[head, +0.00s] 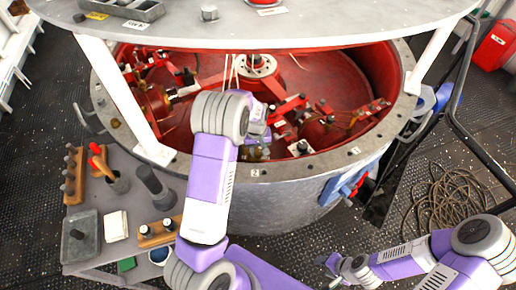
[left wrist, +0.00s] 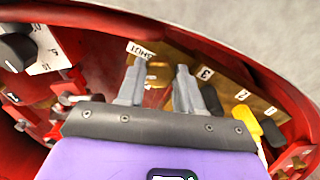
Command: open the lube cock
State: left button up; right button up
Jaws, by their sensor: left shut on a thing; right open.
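In the head view my left gripper (head: 257,148) reaches over the near rim into the red round housing (head: 330,75), partly hidden by my own wrist. In the left wrist view its two grey fingers (left wrist: 158,88) stand a little apart at a brass block (left wrist: 225,88) with labelled positions, among them 3, 2 and 1. The fingers are shut on a handle there, mostly hidden between them. I cannot read which cock it is. A black lever (left wrist: 212,102) and a yellow lever (left wrist: 272,132) stand to the right. My right gripper (head: 328,262) is open and empty, low outside the housing.
A black dial (left wrist: 16,50) with a numbered plate sits left of the fingers. The housing's curved rim (head: 255,173) passes under my left arm. A grey side bench (head: 95,200) with tools stands at left. A coiled rope (head: 450,200) lies on the floor at right.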

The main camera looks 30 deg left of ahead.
aim_at(259, 153)
pick_arm(q)
jog(key=n+p, duration=0.2)
jog(key=n, duration=0.4)
jog(key=shift+r+n+p, duration=0.1)
jog(key=shift+n+p, duration=0.2)
jog(key=shift+p, duration=0.1)
jog(key=n+p, duration=0.3)
jog(key=n, duration=0.3)
jog(key=shift+w, duration=0.1)
jog(key=shift+y, duration=0.3)
jog(key=o, duration=1)
jog(key=shift+o, duration=0.2)
jog(key=shift+d, duration=0.1)
jog(key=r+p, duration=0.1)
jog(key=r, duration=0.6)
jog(key=shift+s+r, duration=0.2)
jog(key=shift+d, duration=0.1)
